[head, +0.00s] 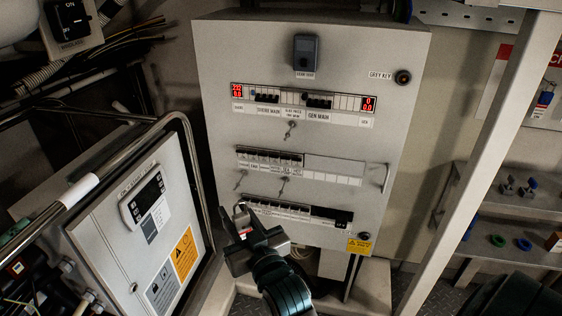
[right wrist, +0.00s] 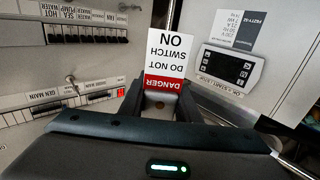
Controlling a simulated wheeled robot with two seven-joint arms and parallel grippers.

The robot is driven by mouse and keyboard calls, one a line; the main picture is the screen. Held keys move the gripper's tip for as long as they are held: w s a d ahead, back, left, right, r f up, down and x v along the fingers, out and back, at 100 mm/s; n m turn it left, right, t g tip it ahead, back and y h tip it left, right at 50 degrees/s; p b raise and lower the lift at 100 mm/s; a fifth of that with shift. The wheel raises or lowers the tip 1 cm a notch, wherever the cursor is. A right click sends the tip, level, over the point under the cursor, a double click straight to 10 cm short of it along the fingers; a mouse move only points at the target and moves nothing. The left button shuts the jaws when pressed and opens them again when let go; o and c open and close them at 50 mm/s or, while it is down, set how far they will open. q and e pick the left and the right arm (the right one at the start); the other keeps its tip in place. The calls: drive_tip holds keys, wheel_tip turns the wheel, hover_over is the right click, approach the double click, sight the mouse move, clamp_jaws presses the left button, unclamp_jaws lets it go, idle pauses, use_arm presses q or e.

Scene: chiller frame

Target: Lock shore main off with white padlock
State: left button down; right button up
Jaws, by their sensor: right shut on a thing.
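The shore main breaker (head: 267,98) sits at the left of the top row on the grey panel, with a SHORE MAIN label under it. My right gripper (head: 242,216) is in front of the panel's lower left, well below that breaker. In the right wrist view it is shut on a white piece with a red DANGER band (right wrist: 166,62) reading DO NOT SWITCH ON. I cannot tell whether this is a tag alone or joined to the white padlock. No separate white padlock body is clear. My left gripper is not in view.
The gen main breaker (head: 319,101) is right of the shore main. Keys (head: 291,131) hang on the panel front. A control cabinet (head: 130,235) and bent rail stand close at left. A slanted post (head: 482,150) and shelves (head: 505,200) with small items are at right.

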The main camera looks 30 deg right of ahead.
drive_tip(key=w+d+r+m+g+h, duration=0.2)
drive_tip(key=d+m+g+h, duration=0.1)
drive_tip(key=d+h, duration=0.3)
drive_tip(key=w+d+r+m+g+h, duration=0.3)
drive_tip(key=d+m+h, duration=0.2)
drive_tip(key=d, duration=0.5)
drive_tip(key=shift+w+d+r+m+h, duration=0.2)
drive_tip(key=shift+m+h, duration=0.1)
drive_tip(key=shift+h, duration=0.1)
